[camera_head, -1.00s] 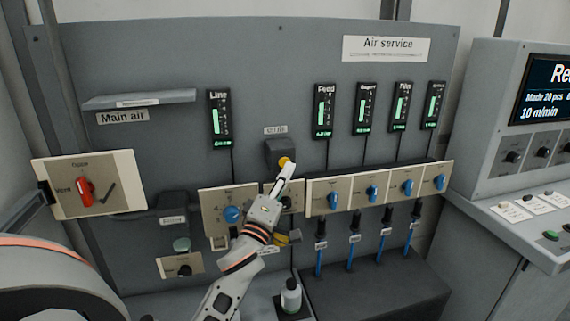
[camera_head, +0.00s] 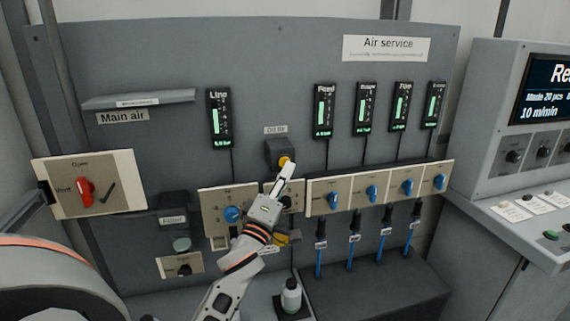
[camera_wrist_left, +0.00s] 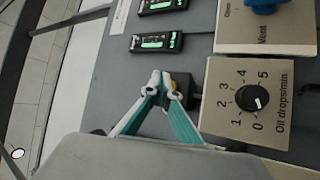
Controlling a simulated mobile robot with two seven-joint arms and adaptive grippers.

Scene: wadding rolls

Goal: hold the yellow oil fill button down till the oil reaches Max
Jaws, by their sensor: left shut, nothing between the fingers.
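The yellow oil fill button (camera_head: 285,161) sits on the front of a dark box (camera_head: 276,150) on the panel, under an oil fill label. My left gripper (camera_head: 289,167) is shut and empty, with its fingertips at the button's lower edge; they look to be touching it, but the depth is hard to tell. In the left wrist view the closed fingertips (camera_wrist_left: 160,83) cover most of the button, and a bit of yellow (camera_wrist_left: 173,84) shows beside them. The oil level and its Max mark cannot be made out. My right gripper is not in view.
An oil drops dial (camera_wrist_left: 252,97) lies just below the button, mostly behind my gripper in the head view. Blue knobs (camera_head: 333,201) line the plates to the right. A red-handled valve (camera_head: 86,191) is at left. A small bottle (camera_head: 291,296) stands below.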

